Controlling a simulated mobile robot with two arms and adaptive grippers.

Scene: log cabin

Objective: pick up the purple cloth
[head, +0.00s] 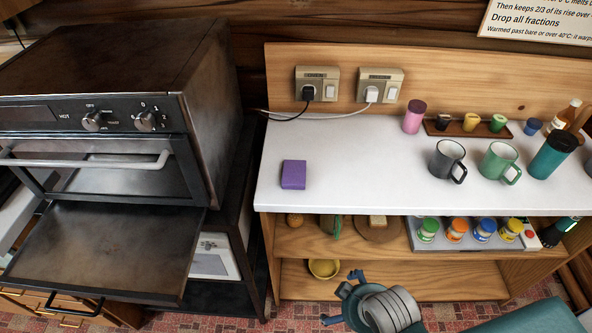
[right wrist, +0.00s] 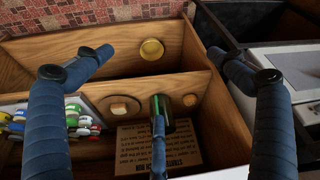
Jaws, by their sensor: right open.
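The purple cloth (head: 293,174) lies as a small folded block on the left part of the white counter top (head: 340,195). It does not show in the right wrist view. My right gripper (head: 340,303) is in front of the shelf unit, lower than the counter top and a little right of the cloth. It is open with nothing between its fingers, clear of the cloth. Its blue fingers (right wrist: 160,55) are spread wide in the right wrist view, with the shelves beyond. My left gripper is in neither view.
An oven (head: 110,120) with its door lowered stands left of the counter. A grey mug (head: 447,158), a green mug (head: 497,160) and a pink cup (head: 414,116) stand to the cloth's right. Counter around the cloth is bare. A yellow bowl (head: 323,269) sits on the lower shelf.

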